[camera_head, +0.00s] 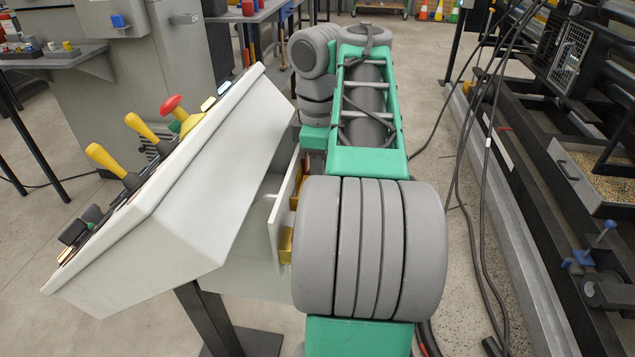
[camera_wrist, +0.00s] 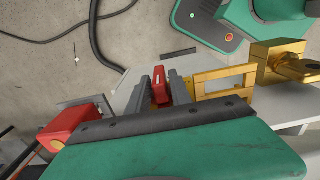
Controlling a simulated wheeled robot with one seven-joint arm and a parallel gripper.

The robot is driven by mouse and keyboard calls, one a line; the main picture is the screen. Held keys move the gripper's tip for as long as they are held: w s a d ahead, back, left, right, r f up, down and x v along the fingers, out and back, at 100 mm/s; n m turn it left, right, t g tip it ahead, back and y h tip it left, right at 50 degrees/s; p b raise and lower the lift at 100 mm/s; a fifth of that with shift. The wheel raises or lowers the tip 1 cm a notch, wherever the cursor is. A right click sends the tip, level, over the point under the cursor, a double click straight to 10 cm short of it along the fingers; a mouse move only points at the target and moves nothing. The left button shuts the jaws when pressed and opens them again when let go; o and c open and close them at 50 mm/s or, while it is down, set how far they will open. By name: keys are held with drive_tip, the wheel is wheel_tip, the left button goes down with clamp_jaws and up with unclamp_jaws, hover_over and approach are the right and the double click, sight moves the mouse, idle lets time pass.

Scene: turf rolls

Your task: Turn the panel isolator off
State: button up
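In the wrist view, my gripper (camera_wrist: 162,88) points at the light panel side. A small upright red handle (camera_wrist: 160,84) stands between its two dark fingers and fills the narrow gap, so the fingers look shut on it. I take this handle for the isolator's; its markings and on/off position cannot be read. In the head view, the grey-white control panel (camera_head: 225,150) stands left of my arm. My arm hides the gripper and the handle there.
The sloped panel top carries yellow levers (camera_head: 104,158) and a red mushroom button (camera_head: 172,104). Brass-coloured hardware (camera_wrist: 262,72) sits right of the fingers in the wrist view, and a red block (camera_wrist: 72,125) lower left. Dark machinery (camera_head: 560,180) and hanging cables (camera_head: 470,190) stand right of my arm.

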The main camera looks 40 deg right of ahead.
drive_tip(key=shift+c, duration=0.5)
clamp_jaws()
